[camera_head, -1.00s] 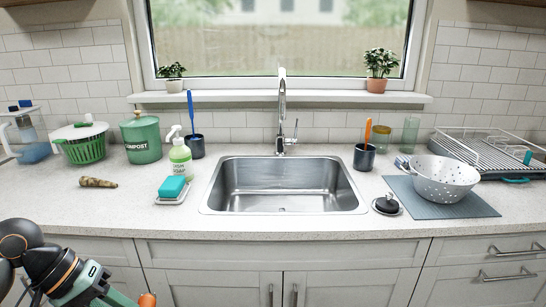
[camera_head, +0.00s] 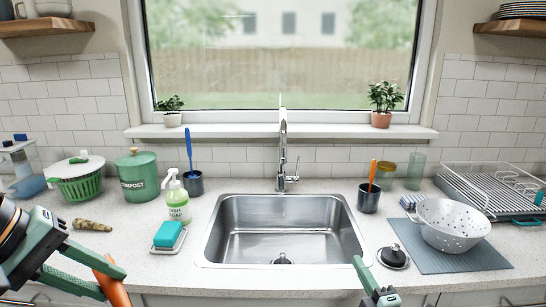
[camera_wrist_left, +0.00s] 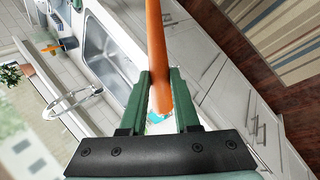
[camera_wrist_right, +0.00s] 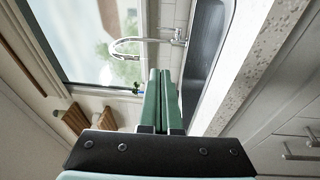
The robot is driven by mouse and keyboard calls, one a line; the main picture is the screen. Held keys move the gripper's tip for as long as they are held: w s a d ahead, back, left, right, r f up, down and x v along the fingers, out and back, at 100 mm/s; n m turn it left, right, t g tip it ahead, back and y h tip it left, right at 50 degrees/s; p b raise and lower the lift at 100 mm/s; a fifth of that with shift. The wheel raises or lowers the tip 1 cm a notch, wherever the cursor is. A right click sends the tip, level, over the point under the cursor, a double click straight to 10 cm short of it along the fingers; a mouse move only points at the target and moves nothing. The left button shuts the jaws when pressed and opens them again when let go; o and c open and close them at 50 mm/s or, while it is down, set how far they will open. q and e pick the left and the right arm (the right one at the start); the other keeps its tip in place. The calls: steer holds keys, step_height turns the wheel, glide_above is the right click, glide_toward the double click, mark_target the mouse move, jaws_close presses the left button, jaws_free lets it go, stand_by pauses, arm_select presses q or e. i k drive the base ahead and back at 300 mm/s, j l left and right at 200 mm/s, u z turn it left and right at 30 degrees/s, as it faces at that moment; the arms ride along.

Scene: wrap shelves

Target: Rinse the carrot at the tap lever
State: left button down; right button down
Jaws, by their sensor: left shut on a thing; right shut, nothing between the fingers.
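The orange carrot (camera_head: 114,288) is held in my left gripper (camera_head: 112,279), in front of the counter's left part. In the left wrist view the carrot (camera_wrist_left: 155,45) stands between the two green fingers. The steel tap (camera_head: 282,140) rises behind the sink (camera_head: 270,240), its lever (camera_head: 294,178) on the right side. I see no water running. My right gripper (camera_head: 357,262) is shut and empty near the sink's front right corner. In the right wrist view its fingers (camera_wrist_right: 160,95) are together, with the tap (camera_wrist_right: 135,42) beyond them.
A soap bottle (camera_head: 174,200) and a teal sponge (camera_head: 168,234) stand left of the sink.

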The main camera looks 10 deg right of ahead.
mark_target(296, 177)
steer(key=i+l, duration=0.1)
steer(key=i, duration=1.05)
